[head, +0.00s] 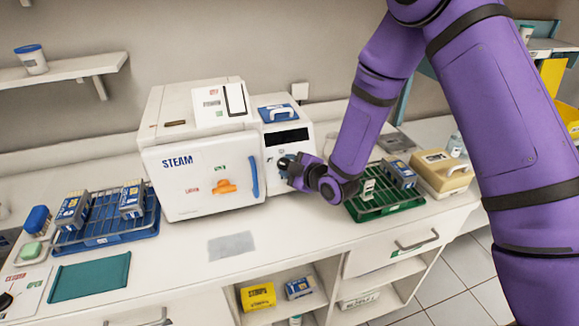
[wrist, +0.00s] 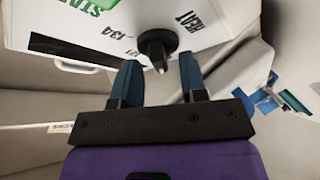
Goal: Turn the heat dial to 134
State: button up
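The heat dial (wrist: 156,47) is a black knob on the white panel, with a pale-tipped grip bar, beside the word HEAT and the marks 121 and 134. The grip bar points down in the wrist view, between my fingertips. My gripper (wrist: 158,72) is open, with one blue finger on each side of the bar and visible gaps. In the head view my gripper (head: 287,166) is at the front of the steam sterilizer's control panel (head: 287,139) and hides the dial. The sterilizer (head: 200,165) has a blue handle and an orange latch on its door.
A green rack (head: 385,208) with packs stands right of the sterilizer, and a beige box (head: 441,172) beyond it. A blue rack (head: 105,240) stands at left. The counter in front of the sterilizer is mostly clear, with a grey mat (head: 231,246).

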grip_shut()
